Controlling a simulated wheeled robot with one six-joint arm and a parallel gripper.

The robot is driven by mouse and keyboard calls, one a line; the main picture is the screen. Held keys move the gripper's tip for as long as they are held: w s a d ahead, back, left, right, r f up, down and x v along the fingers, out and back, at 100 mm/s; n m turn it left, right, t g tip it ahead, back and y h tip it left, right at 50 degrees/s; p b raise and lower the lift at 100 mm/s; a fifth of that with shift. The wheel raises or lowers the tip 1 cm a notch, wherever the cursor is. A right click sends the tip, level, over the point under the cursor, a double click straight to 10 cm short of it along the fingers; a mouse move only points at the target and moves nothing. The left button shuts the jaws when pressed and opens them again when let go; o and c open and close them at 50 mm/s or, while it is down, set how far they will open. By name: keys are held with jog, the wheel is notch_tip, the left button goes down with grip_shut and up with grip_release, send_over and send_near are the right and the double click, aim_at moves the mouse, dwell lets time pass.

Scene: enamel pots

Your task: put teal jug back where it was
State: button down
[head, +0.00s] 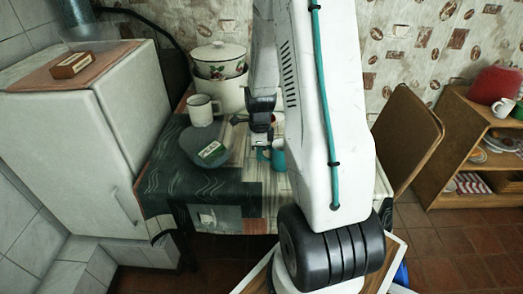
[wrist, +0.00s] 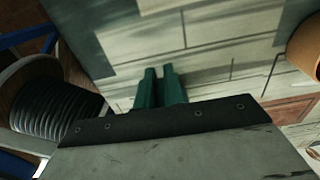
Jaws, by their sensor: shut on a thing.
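The teal jug (head: 278,157) shows in the head view over the right part of the table, partly hidden by my arm. My gripper (head: 262,146) is shut on it, just left of and above its visible part. I cannot tell whether the jug touches the table. In the wrist view, two dark green strips (wrist: 160,88) jut out beyond the gripper's dark edge. Most of the jug is hidden there.
On the table (head: 215,187) stand a white mug (head: 201,110), a large lidded pot (head: 219,68) and a grey bowl (head: 193,142) with a green-and-white box (head: 212,151). A chair (head: 408,136) stands right. An orange-brown round thing (wrist: 306,47) is at the wrist view's right edge.

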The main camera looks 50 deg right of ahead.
jog(key=shift+w+a, duration=0.1)
jog(key=shift+a, duration=0.1)
jog(key=c, duration=1.5)
grip_release()
jog(key=shift+d+f, duration=0.1)
